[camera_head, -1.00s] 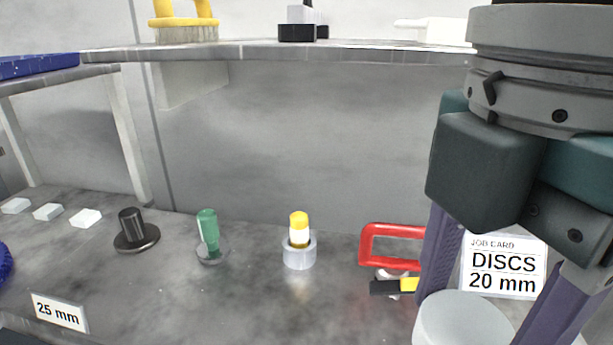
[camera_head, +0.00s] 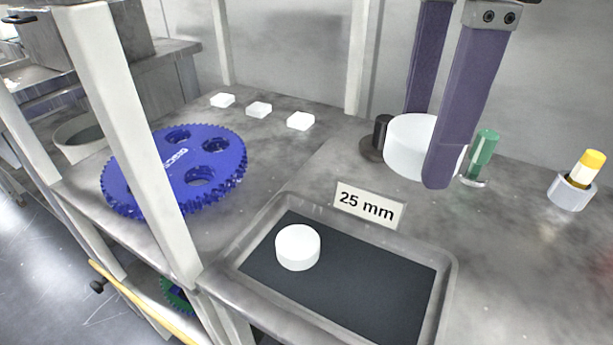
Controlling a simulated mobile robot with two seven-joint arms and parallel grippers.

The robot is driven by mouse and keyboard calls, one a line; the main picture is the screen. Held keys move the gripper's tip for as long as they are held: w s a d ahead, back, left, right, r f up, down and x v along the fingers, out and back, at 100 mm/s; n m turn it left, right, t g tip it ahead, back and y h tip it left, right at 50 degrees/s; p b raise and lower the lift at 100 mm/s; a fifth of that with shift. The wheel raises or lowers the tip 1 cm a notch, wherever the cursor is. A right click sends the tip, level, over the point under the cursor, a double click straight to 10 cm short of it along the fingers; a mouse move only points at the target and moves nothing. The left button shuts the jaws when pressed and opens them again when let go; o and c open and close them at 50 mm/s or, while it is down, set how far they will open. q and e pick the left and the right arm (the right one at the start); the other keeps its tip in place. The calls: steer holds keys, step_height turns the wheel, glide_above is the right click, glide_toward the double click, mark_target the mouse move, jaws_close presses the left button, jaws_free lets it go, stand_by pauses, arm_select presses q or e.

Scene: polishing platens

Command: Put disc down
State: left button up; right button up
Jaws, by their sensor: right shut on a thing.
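My right gripper (camera_head: 434,155) comes down from the top of the view and is shut on a large white disc (camera_head: 407,147), one finger on its near side and one behind. The disc is held above the bench, in front of the black-handled stamp and the green-handled tool. A grey tray (camera_head: 448,290) with a dark mat stands at the front, with a smaller white disc (camera_head: 298,247) lying on its left part. A "25 mm" card (camera_head: 369,206) stands at the tray's back edge. My left gripper is not in view.
A blue toothed carrier (camera_head: 135,172) lies left behind a pale post (camera_head: 128,130). Several white blocks (camera_head: 300,121) sit at the back. The black-handled stamp (camera_head: 371,150), green-handled tool (camera_head: 484,150) and yellow-capped bottle in a ring (camera_head: 573,190) stand near the held disc. The tray's right part is bare.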

steer(key=b, duration=0.3)
glide_above(381, 291)
step_height(381, 291, down, 14)
steer(key=shift+r, duration=0.2)
steer(key=shift+f+b, duration=0.4)
steer(key=shift+f, duration=2.15)
steer(key=shift+f, duration=0.15)
steer(key=o, duration=1.5)
